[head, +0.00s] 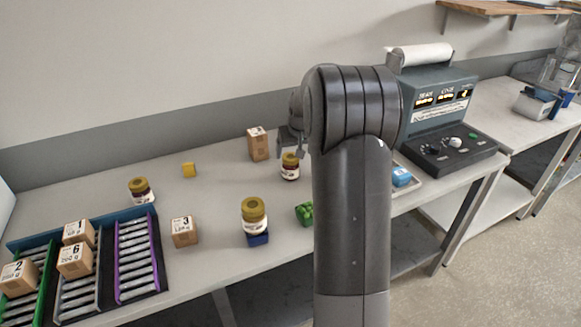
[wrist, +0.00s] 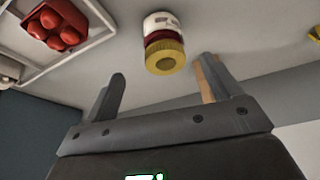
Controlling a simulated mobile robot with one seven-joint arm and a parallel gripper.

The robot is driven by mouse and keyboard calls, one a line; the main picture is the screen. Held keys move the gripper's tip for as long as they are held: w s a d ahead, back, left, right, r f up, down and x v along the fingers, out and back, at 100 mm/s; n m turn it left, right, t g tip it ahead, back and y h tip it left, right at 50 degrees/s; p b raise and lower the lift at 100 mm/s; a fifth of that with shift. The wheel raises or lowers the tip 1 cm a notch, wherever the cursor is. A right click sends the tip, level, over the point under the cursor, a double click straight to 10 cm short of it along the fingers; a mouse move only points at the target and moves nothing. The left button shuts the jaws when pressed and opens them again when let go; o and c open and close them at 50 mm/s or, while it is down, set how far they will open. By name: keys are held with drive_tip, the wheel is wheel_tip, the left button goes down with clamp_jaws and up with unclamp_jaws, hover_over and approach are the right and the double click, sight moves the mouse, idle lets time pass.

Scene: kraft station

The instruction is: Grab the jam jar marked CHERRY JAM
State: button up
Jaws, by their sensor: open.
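One jar (head: 290,168) is at the middle back, just below and beside my gripper (head: 291,145). Another jar (head: 254,214) is nearer the front, above a small blue item. A third jar (head: 140,190) is at the left by the rack. Their labels are too small to read, so I cannot tell which says CHERRY JAM. In the wrist view, a jar (wrist: 164,45) lies ahead between the open fingers of my gripper (wrist: 162,72), not visibly touched by them.
A brown box (head: 258,144) stands close behind the gripper. A white tray (wrist: 92,38) holds a red container (wrist: 55,22). A green item (head: 304,213), a yellow block (head: 188,170) and a numbered box (head: 184,232) stand around. A grey machine (head: 440,95) is at right.

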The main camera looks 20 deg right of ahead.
sight(291, 164)
drive_tip(key=x, duration=0.9)
drive_tip(key=shift+a, duration=0.3)
drive_tip(key=shift+r, duration=0.1)
drive_tip(key=c, duration=1.3)
